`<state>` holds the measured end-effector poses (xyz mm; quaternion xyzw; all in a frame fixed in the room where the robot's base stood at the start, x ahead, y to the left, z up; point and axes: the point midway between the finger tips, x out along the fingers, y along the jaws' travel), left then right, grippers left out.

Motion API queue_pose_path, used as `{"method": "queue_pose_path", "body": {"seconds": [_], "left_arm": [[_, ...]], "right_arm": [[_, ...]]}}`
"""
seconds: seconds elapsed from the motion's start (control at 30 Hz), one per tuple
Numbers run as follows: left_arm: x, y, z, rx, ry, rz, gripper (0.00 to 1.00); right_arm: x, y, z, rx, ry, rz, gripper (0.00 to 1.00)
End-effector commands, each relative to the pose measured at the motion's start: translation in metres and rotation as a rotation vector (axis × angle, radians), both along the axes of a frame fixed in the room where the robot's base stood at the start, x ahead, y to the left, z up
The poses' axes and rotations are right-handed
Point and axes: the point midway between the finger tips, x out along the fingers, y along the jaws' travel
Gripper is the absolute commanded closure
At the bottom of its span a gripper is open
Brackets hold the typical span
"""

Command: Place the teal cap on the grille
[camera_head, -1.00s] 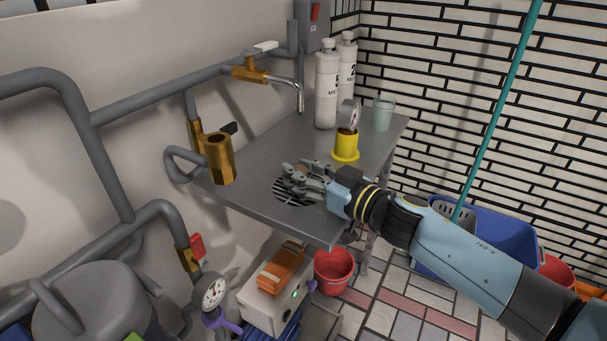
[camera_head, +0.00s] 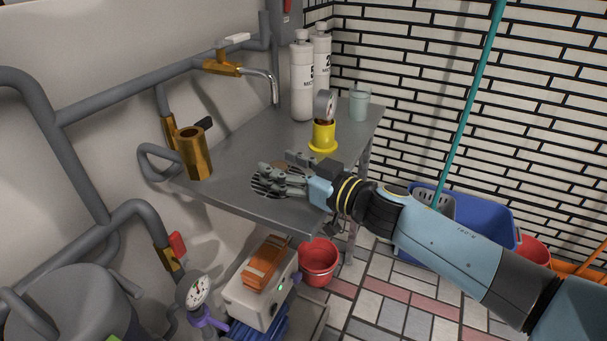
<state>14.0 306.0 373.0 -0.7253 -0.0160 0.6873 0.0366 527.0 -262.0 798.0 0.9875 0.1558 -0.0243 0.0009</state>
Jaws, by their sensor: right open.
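The grille (camera_head: 258,187) is a round slotted drain set in the grey metal tabletop, near its front edge. My right gripper (camera_head: 264,174) is open over the grille, its fingers pointing left and covering much of it. I cannot tell whether the fingers touch the grille. I see nothing between the fingers. A pale teal, cup-shaped piece (camera_head: 360,104) stands at the back right of the tabletop, well away from the gripper. It is the only teal piece on the table; I cannot tell for sure that it is the cap. My left gripper is not in view.
On the grey table (camera_head: 232,150) stand a yellow-based gauge (camera_head: 323,137) and two white bottles (camera_head: 302,80). A brass cup-like fitting (camera_head: 194,153) is at the left edge. A tap (camera_head: 222,68) reaches over the back.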

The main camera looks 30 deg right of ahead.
Motion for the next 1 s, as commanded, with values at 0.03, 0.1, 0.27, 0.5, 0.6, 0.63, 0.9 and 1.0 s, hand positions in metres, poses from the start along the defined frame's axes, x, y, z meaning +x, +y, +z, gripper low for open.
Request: {"method": "queue_pose_path", "body": {"seconds": [0.03,0.1,0.27,0.5,0.6,0.63,0.9,1.0], "left_arm": [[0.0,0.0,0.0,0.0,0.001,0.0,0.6],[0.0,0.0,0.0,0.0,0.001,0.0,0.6],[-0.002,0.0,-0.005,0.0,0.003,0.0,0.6],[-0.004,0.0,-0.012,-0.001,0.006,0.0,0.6],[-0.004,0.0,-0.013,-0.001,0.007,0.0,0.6],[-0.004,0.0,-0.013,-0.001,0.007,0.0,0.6],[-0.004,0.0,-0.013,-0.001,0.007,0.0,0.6],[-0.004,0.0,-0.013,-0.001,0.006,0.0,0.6]], "right_arm": [[-0.009,-0.003,-0.002,-0.002,0.005,0.0,0.43],[-0.022,-0.007,-0.002,-0.003,0.006,0.001,0.43],[-0.06,-0.018,-0.001,-0.002,0.008,0.003,0.43],[-0.099,-0.032,0.002,-0.001,0.005,0.002,0.43],[-0.107,-0.034,0.003,-0.001,0.004,0.002,0.43],[-0.108,-0.035,0.003,-0.001,0.004,0.001,0.43],[-0.111,-0.036,0.004,0.0,0.003,0.0,0.43],[-0.111,-0.036,0.004,0.0,0.003,0.0,0.43]]}}
